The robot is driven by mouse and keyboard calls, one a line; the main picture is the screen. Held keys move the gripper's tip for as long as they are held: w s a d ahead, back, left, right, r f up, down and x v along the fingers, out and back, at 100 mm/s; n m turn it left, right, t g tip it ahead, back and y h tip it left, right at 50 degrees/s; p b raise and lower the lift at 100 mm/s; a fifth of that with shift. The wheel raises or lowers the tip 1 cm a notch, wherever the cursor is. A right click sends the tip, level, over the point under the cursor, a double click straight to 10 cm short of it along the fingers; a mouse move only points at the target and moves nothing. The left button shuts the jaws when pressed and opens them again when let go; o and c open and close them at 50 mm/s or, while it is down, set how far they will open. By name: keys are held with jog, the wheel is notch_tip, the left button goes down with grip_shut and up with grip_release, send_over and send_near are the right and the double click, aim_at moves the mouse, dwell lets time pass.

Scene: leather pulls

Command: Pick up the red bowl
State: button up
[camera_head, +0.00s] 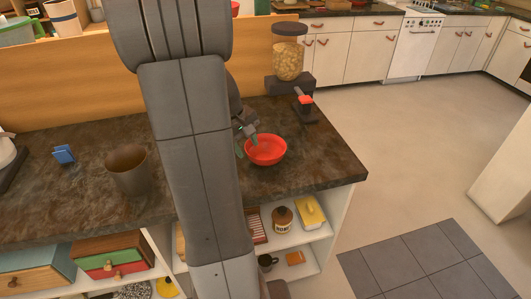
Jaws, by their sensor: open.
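The red bowl (266,151) stands upright on the dark stone-like counter (335,172), near its right end. My gripper (246,144) is just left of the bowl, its fingertips at or near the bowl's left rim. The gripper is open. I cannot tell whether a finger touches the bowl or reaches over its rim. My own arm hides part of the counter and the gripper's left side.
A dispenser jar (289,58) on a dark base with a red-tipped part stands behind the bowl. A brown cup (127,171) and a small blue item (63,154) are left of my arm. A wooden panel (60,87) runs along the back. The counter's right end is clear.

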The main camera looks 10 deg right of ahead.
aim_at(250, 154)
jog(key=x, duration=0.4)
jog(key=shift+d+f, duration=0.2)
jog(key=shift+f, duration=0.2)
jog(key=shift+s, duration=0.1)
jog(key=shift+c, duration=0.4)
grip_shut()
